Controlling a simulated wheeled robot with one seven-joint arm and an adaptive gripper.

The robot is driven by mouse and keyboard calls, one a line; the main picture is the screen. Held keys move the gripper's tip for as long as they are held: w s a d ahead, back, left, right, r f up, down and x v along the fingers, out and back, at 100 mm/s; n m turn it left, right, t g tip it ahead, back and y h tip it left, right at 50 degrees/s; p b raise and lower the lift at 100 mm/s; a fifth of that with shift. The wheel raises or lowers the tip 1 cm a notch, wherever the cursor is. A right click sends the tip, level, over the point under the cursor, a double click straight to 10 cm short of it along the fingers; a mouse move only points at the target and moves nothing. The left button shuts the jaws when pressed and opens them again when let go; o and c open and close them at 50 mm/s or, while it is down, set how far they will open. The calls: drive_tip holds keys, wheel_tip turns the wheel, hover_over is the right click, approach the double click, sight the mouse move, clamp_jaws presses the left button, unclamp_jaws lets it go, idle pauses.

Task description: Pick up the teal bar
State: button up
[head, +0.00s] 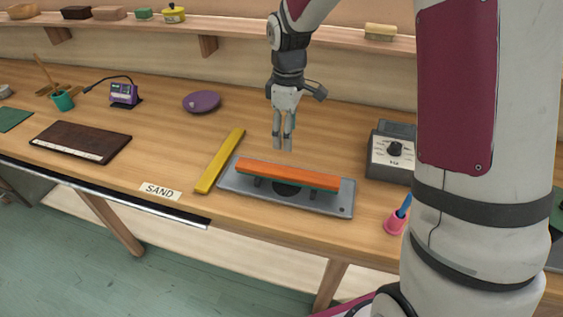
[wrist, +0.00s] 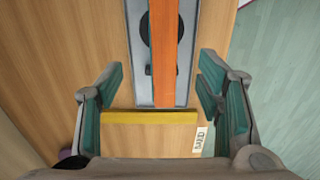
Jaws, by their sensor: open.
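An orange bar (head: 287,174) lies across supports on a grey base plate (head: 226,181). From above in the wrist view, the bar shows only orange (wrist: 163,50). My gripper (head: 283,148) points down above the bench, apart from the bar.
A yellow bar (head: 220,161) lies close left of the plate. A SAND label (head: 160,191) is at the front edge. A grey dial box (head: 392,151) and a pink cup (head: 396,222) stand to the right. A purple dish (head: 202,101) sits behind, left.

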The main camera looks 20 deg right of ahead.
approach(287, 170)
drive_tip(key=f+p, duration=0.1)
drive_tip(key=f, duration=0.4)
drive_tip(key=shift+w, duration=0.2)
drive_tip(key=f, duration=0.3)
drive_tip(key=f+p, duration=0.1)
drive_tip(key=shift+s+f, duration=0.25)
drive_tip(key=shift+s, duration=0.05)
drive_tip(key=shift+w+f, duration=0.15)
drive_tip(key=shift+f, duration=0.3)
drive_tip(key=c, duration=1.4)
